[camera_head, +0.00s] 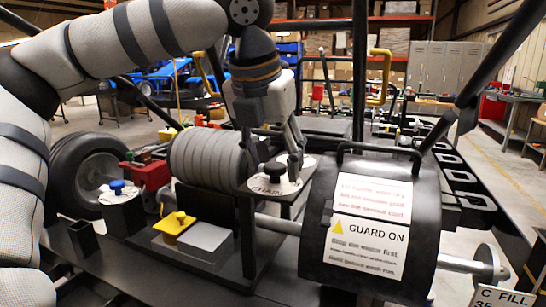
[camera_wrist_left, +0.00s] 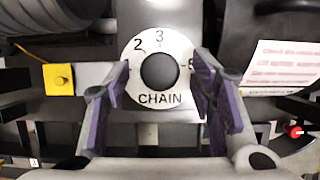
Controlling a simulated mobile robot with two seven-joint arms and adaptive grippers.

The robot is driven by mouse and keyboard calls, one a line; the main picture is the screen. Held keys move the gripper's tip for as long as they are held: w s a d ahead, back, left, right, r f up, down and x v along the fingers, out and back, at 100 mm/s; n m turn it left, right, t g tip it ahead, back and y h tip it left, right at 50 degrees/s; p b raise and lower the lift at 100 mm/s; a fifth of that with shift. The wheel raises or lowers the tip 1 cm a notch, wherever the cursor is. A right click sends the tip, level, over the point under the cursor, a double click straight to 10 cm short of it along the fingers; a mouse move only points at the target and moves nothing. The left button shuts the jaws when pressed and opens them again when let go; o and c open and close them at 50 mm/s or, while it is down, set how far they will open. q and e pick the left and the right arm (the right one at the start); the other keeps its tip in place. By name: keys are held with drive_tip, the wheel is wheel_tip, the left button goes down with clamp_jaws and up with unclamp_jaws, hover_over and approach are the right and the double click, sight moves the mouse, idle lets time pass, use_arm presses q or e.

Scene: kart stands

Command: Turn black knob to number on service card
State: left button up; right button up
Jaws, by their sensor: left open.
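The black knob (camera_head: 274,171) sits on a white round dial plate (camera_head: 262,186) marked CHAIN, on a dark stand. In the left wrist view the knob (camera_wrist_left: 160,70) is at the dial's middle; 2 and 3 show above it, and a digit at the right is partly covered. My left gripper (camera_head: 272,160) is open and points down, with its fingers on either side of the knob. In the left wrist view both purple-padded fingers (camera_wrist_left: 163,78) show gaps to the knob. A white card (camera_head: 503,298) reading "C FILL" is cut off at the bottom right. My right gripper is not in view.
A black guard drum (camera_head: 318,238) with a GUARD ON label stands close right of the dial. Left are a blue knob (camera_head: 117,186) on a post, a yellow switch box (camera_head: 175,224) and a ribbed grey roller (camera_head: 205,158). A black upright bar (camera_head: 359,70) rises behind.

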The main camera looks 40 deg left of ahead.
use_arm(q)
drive_tip(key=c, duration=1.1)
drive_tip(key=shift+c, duration=0.2)
